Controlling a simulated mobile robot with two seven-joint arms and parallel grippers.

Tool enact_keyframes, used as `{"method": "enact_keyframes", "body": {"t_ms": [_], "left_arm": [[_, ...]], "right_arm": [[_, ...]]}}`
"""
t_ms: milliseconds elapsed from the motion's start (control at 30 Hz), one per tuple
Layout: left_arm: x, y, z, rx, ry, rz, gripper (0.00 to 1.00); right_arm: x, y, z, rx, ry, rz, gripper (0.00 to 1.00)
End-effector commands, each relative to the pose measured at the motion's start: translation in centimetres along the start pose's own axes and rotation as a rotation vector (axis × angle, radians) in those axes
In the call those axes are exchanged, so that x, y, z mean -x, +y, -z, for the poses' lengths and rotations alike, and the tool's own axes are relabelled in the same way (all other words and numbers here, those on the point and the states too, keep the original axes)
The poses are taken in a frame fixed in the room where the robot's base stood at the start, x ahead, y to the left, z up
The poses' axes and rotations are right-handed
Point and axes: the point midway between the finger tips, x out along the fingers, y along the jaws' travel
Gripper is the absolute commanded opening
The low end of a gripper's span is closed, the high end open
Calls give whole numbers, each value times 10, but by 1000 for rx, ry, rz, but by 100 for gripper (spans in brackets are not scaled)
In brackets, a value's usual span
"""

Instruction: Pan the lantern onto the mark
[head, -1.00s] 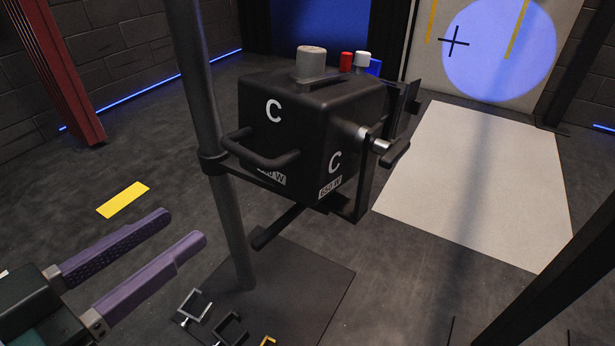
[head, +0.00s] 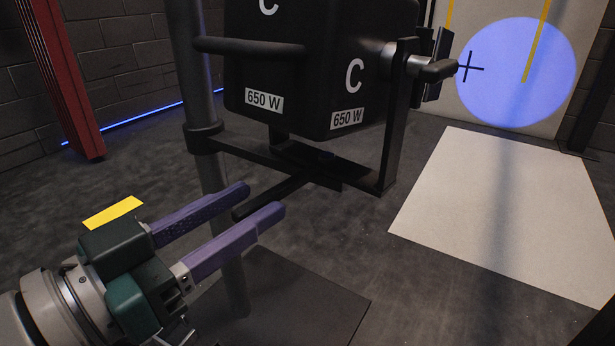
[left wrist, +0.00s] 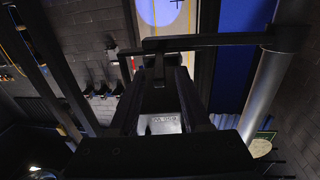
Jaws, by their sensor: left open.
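The black lantern (head: 310,75) hangs in a yoke (head: 396,140) on a grey upright pole (head: 208,120), with C and 650 W labels. A black bar (head: 290,186) sticks out beneath it toward the lower left. My left gripper (head: 262,199) is open, its purple fingers pointing at the bar. The bar's outer end shows between the fingertips; I cannot tell whether they touch it. The lantern's blue-white light circle (head: 515,85) falls on the far panel. The black cross mark (head: 470,67) lies just inside the circle's left edge. My right gripper is out of view.
A dark base plate (head: 295,300) lies at the foot of the pole. A white floor panel (head: 505,215) is at right. A yellow floor strip (head: 113,212) lies behind my left gripper. A red column (head: 60,90) stands far left. Pole (left wrist: 272,95) shows in the left wrist view.

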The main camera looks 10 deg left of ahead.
Motion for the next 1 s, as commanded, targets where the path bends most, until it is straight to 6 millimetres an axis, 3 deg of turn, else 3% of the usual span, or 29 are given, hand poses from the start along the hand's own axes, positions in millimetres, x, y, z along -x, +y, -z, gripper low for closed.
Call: {"method": "enact_keyframes", "body": {"t_ms": [167,433,867,1000], "left_arm": [[-14,0,-1,0,0,0,48],[-15,0,0,1,-2,0,48],[-15,0,0,0,-2,0,0],[-15,0,0,0,-2,0,0]], "right_arm": [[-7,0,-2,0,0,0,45],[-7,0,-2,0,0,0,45],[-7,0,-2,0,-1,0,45],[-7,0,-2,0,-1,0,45]]}}
